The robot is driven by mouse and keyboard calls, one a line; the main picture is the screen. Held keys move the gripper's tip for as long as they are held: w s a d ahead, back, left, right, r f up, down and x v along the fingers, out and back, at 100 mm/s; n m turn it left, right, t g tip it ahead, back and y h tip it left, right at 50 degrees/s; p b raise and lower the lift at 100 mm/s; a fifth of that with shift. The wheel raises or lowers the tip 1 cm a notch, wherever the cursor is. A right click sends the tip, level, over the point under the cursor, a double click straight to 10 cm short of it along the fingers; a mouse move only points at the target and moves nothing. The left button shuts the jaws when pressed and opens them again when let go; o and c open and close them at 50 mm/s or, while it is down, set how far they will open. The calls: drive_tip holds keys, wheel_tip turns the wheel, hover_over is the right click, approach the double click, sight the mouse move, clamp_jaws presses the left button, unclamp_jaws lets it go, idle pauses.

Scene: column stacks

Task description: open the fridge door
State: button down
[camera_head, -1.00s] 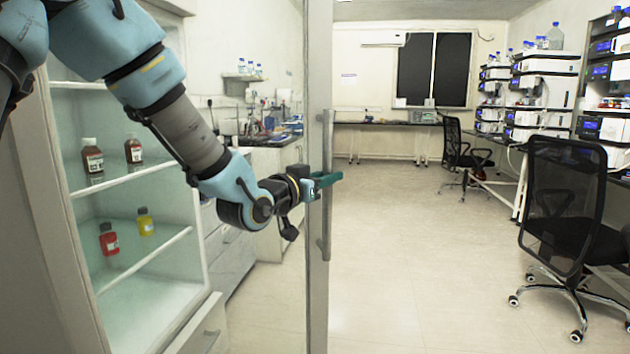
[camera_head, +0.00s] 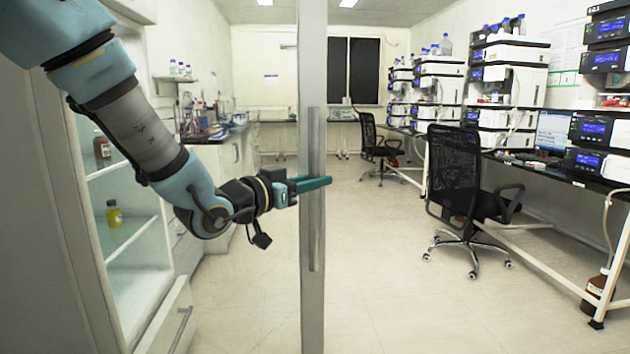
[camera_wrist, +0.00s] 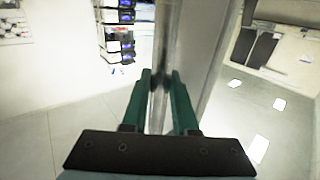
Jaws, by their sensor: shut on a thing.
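The fridge door (camera_head: 311,90) stands swung open, seen nearly edge-on as a tall grey strip in the head view. Its long vertical bar handle (camera_head: 316,240) is on the door's right side. My gripper (camera_head: 315,184) reaches in from the left, with its green fingers around the handle. In the wrist view the green fingers (camera_wrist: 164,100) are closed on the handle bar (camera_wrist: 160,70), one on each side. The fridge's open interior (camera_head: 130,230) shows at the left, partly hidden by my arm. A yellow bottle (camera_head: 114,213) and a brown bottle (camera_head: 102,148) stand on its shelves.
A black office chair (camera_head: 462,190) stands right of the door, and another chair (camera_head: 374,145) is farther back. A lab bench (camera_head: 570,172) with instruments lines the right side.

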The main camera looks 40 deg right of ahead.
drive_tip(key=shift+s+a, duration=0.15)
drive_tip(key=c, duration=0.7)
unclamp_jaws()
drive_tip(key=shift+a, duration=0.1)
drive_tip(key=a, duration=1)
drive_tip(key=shift+s+a, duration=0.25)
drive_tip(key=shift+a, duration=0.05)
drive_tip(key=shift+w, duration=0.1)
